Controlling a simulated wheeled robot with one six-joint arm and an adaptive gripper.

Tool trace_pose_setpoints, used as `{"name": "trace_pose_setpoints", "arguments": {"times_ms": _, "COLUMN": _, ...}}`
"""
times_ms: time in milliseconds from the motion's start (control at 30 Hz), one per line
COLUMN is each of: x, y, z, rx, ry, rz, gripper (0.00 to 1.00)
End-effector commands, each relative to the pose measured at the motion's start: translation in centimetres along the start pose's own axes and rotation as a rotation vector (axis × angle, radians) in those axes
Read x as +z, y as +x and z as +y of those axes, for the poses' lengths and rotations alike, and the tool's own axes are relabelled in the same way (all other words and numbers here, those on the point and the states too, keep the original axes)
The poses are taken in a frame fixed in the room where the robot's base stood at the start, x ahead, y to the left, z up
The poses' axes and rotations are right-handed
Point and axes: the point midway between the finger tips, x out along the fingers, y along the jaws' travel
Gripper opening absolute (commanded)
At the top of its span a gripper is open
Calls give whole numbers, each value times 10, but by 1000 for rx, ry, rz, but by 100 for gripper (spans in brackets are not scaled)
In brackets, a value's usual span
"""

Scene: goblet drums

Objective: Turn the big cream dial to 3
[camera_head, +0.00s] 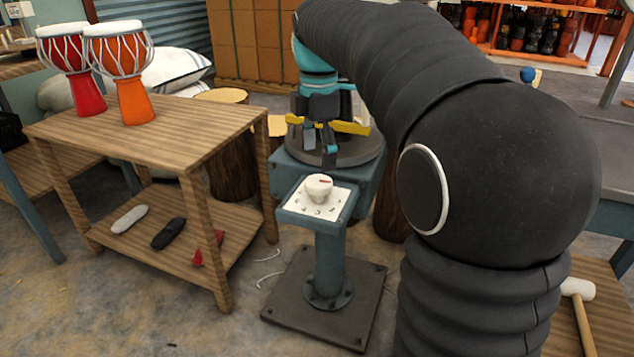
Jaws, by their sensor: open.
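The cream dial (319,190) is a round knob with a short red mark on its top, toward the right side. It sits on a white plate (336,205) with small dark numbers, too small to read surely. The plate tops a blue-grey pedestal (329,262) bolted to a dark floor base. My gripper (322,148) is open and empty, pointing down above and just behind the dial as seen here. It appears apart from the dial; the exact gap cannot be told.
A dark round turntable (350,152) on a blue-grey stand is behind the dial. A wooden table (165,145) at left carries a red drum (88,95) and an orange drum (134,102). A mallet (578,290) lies at lower right. My arm covers much of the right.

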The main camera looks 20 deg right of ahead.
Motion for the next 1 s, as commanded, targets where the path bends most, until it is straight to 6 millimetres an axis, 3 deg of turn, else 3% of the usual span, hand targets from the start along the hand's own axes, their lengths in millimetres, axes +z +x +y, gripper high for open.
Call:
{"name": "trace_pose_setpoints", "arguments": {"times_ms": 100, "x": 0, "y": 24, "z": -1, "rx": -3, "ry": 1, "rz": 0, "gripper": 82}}
{"name": "trace_pose_setpoints", "arguments": {"times_ms": 300, "x": 0, "y": 49, "z": 0, "rx": 0, "ry": 2, "rz": 0, "gripper": 82}}
{"name": "trace_pose_setpoints", "arguments": {"times_ms": 767, "x": 0, "y": 59, "z": 0, "rx": 1, "ry": 2, "rz": 0, "gripper": 82}}
{"name": "trace_pose_setpoints", "arguments": {"times_ms": 1000, "x": 0, "y": 59, "z": 0, "rx": 0, "ry": 1, "rz": 0, "gripper": 25}}
